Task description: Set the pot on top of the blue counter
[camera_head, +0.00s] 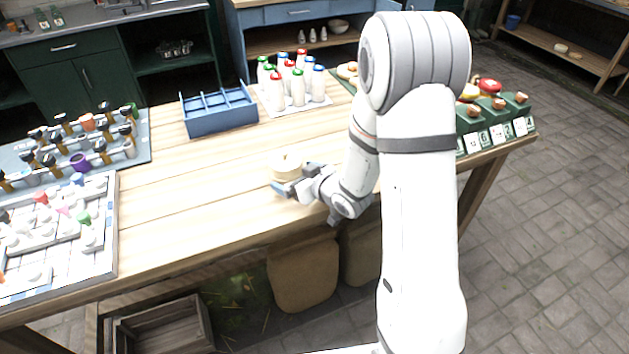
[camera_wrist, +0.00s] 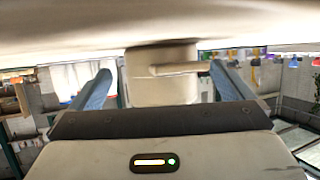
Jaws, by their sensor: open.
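The pot (camera_head: 287,163) is cream-coloured and round, with a small dark knob or mark on top. It appears to be on or just above the wooden table, near its front edge. My gripper (camera_head: 284,186) is at its near side, with blue fingertips. In the wrist view, the open fingers (camera_wrist: 160,84) stand on either side of a cream part of the pot (camera_wrist: 160,90) with a short bar on it. I cannot tell whether they touch it. A blue-fronted counter (camera_head: 290,14) with drawers stands at the back, partly cut off by the picture's top edge.
The wooden table (camera_head: 190,190) has free room left of the pot. A blue divided tray (camera_head: 218,110) and several capped bottles (camera_head: 297,88) stand behind it. A dark green counter (camera_head: 80,60) stands at back left.

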